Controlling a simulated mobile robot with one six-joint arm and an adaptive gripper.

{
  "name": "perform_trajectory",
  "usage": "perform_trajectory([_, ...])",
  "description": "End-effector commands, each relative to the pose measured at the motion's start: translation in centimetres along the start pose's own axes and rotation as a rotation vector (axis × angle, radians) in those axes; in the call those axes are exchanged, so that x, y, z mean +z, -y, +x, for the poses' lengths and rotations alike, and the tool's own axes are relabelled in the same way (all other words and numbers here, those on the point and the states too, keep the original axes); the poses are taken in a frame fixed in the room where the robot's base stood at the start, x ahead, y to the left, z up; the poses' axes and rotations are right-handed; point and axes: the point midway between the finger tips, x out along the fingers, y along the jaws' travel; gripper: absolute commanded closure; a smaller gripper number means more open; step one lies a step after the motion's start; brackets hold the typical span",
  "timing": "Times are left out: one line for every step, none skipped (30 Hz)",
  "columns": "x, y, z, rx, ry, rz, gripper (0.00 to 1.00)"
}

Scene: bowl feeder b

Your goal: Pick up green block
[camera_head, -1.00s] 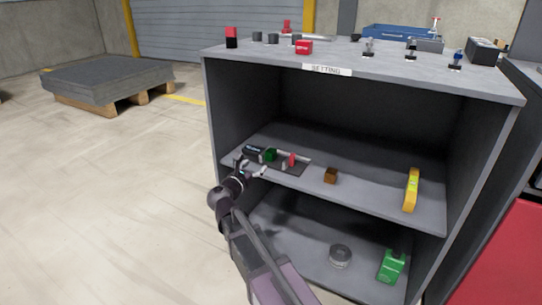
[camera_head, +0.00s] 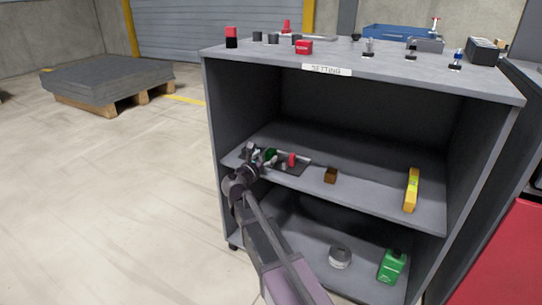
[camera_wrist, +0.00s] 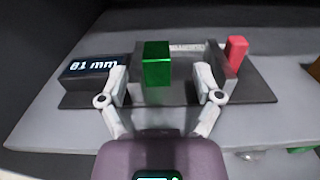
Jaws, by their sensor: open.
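The green block (camera_wrist: 156,64) stands between the two fingers of my gripper (camera_wrist: 162,84) in the wrist view, a little beyond the fingertips. It sits by a grey fixture with jaws on a dark plate (camera_wrist: 185,97). The green block (camera_head: 271,154) also shows in the head view on the middle shelf, at the left. My gripper (camera_head: 258,160) is open and empty at the shelf's front left, just to the left of the block. Whether a finger touches the block cannot be told.
A display reading "61 mm" (camera_wrist: 93,66) is left of the block. A red piece (camera_wrist: 236,53) is to its right. A brown block (camera_head: 330,175) and a yellow level (camera_head: 411,190) stand farther right on the shelf (camera_head: 370,187). A green bottle (camera_head: 392,267) is below.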

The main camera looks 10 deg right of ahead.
Motion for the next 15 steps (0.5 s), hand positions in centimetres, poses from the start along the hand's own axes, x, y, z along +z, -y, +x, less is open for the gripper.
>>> perform_trajectory([0.0,-0.1,0.4,-0.001,0.000,0.000,0.17])
perform_trajectory([0.0,-0.1,0.6,-0.001,0.000,0.000,0.17])
perform_trajectory([-0.1,-0.2,1.0,-0.001,0.000,0.000,0.17])
perform_trajectory([-0.1,-0.3,1.3,-0.002,0.000,0.000,0.17])
perform_trajectory([-0.1,-0.3,1.6,-0.002,0.000,0.000,0.17])
perform_trajectory([-0.1,-0.4,2.1,-0.002,0.000,0.000,0.17])
perform_trajectory([-0.1,-0.4,2.5,-0.002,0.000,0.000,0.17])
perform_trajectory([-0.1,-0.5,2.9,-0.002,0.000,0.000,0.17])
perform_trajectory([-0.1,-0.6,3.3,-0.001,0.000,0.000,0.17])
perform_trajectory([-0.1,-0.5,3.6,-0.001,0.000,0.000,0.17])
perform_trajectory([-0.1,-0.5,3.9,-0.002,0.000,0.000,0.17])
perform_trajectory([-0.1,-0.5,4.3,-0.002,0.000,0.000,0.17])
perform_trajectory([-0.1,-0.5,4.5,-0.002,0.000,0.000,0.17])
perform_trajectory([-0.1,-0.5,4.7,-0.002,0.000,0.000,0.17])
perform_trajectory([-0.1,-0.4,4.9,-0.001,0.000,0.000,0.17])
